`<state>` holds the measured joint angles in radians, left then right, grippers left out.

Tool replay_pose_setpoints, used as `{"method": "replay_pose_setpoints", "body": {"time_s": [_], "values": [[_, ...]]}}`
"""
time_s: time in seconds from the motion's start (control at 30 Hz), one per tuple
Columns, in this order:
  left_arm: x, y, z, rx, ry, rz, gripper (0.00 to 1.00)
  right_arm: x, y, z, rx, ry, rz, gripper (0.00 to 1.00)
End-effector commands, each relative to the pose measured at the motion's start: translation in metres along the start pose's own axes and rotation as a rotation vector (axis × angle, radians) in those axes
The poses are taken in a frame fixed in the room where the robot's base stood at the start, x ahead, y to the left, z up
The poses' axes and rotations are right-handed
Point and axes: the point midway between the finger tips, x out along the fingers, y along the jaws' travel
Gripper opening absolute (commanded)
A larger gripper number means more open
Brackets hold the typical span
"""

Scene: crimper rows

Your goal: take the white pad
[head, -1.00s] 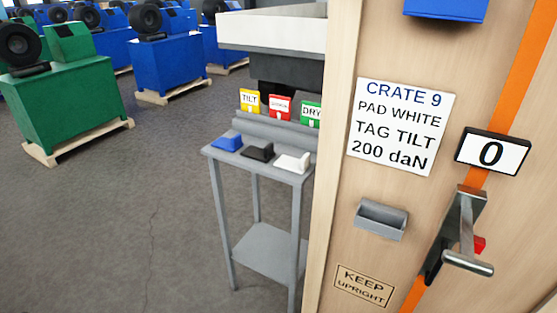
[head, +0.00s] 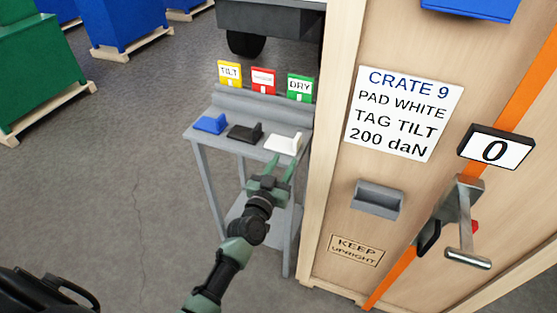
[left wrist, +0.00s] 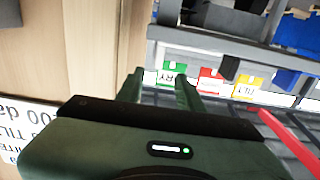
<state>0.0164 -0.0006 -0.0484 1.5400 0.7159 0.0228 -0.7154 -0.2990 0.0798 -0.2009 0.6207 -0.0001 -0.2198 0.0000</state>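The white pad (head: 283,143) sits at the right end of a small grey stand (head: 205,170), beside a black pad (head: 245,132) and a blue pad (head: 210,123). My left gripper (head: 280,160) is open, its two green fingers reaching toward the near side of the white pad. I cannot tell whether they touch it. In the left wrist view the fingers (left wrist: 158,84) are apart; I cannot make out the white pad there. My right gripper is not in view.
Yellow TILT (head: 229,73), red (head: 263,80) and green DRY (head: 299,87) tags stand behind the pads. A wooden crate (head: 345,215) with a lever handle (head: 462,225) and a grey holder (head: 377,199) rises close at right. Open floor lies left.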

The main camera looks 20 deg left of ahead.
Motion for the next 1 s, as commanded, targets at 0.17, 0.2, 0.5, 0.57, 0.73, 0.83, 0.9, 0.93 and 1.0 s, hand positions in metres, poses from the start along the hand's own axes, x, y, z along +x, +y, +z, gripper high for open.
{"method": "replay_pose_setpoints", "body": {"time_s": [0.17, 0.2, 0.5, 0.57, 0.73, 0.83, 0.9, 0.93, 1.0], "values": [[0.016, 0.000, 0.003, 0.000, 0.000, -0.001, 0.37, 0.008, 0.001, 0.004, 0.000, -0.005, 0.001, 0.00], [0.021, 0.000, 0.003, -0.001, 0.000, -0.001, 0.37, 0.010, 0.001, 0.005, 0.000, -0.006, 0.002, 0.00], [0.057, 0.000, 0.004, -0.002, -0.002, -0.001, 0.37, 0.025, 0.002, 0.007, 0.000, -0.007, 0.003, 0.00], [0.064, 0.000, 0.004, 0.000, -0.001, 0.000, 0.37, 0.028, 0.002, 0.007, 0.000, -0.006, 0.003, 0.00], [0.084, 0.000, 0.003, 0.000, -0.001, 0.000, 0.37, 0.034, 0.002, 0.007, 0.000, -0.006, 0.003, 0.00], [0.093, 0.000, 0.004, 0.001, -0.001, 0.000, 0.37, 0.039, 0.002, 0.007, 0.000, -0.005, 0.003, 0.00], [0.098, 0.000, 0.004, 0.000, -0.002, 0.000, 0.37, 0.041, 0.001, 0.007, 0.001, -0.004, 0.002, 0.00], [0.100, 0.000, 0.003, 0.000, -0.002, 0.000, 0.37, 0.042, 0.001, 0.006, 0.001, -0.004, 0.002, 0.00], [0.103, 0.000, 0.003, 0.000, -0.002, 0.001, 0.37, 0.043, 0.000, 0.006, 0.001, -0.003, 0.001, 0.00]]}}
